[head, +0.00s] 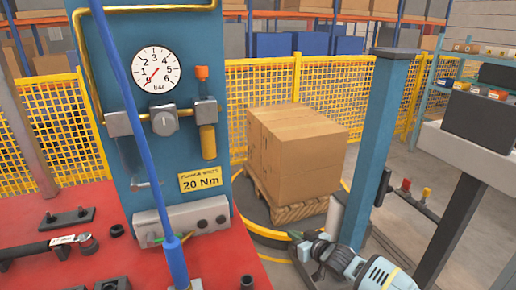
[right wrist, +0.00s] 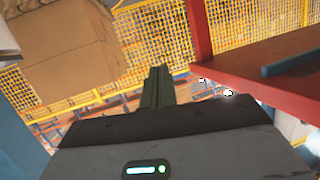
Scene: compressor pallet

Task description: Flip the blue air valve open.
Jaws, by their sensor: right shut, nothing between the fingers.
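I cannot clearly make out a blue valve handle. The blue panel (head: 189,28) in the head view carries a round bar gauge (head: 156,68), a grey regulator knob (head: 164,122) and a fitting (head: 205,110) with an upright orange-red top (head: 202,72). A long blue hose or rod (head: 139,125) hangs in front and hides part of the panel. My right gripper (head: 296,237) is low, right of the panel and clear of it. Its fingers are together and empty, as the right wrist view (right wrist: 157,88) also shows. My left gripper is out of view.
A red bench (head: 80,255) with tools lies below the panel. A cardboard box (head: 290,150) stands on a wooden pallet (head: 300,209) behind my right gripper. A blue post (head: 380,130) rises close to my right arm. Yellow mesh fencing (head: 265,90) closes off the back.

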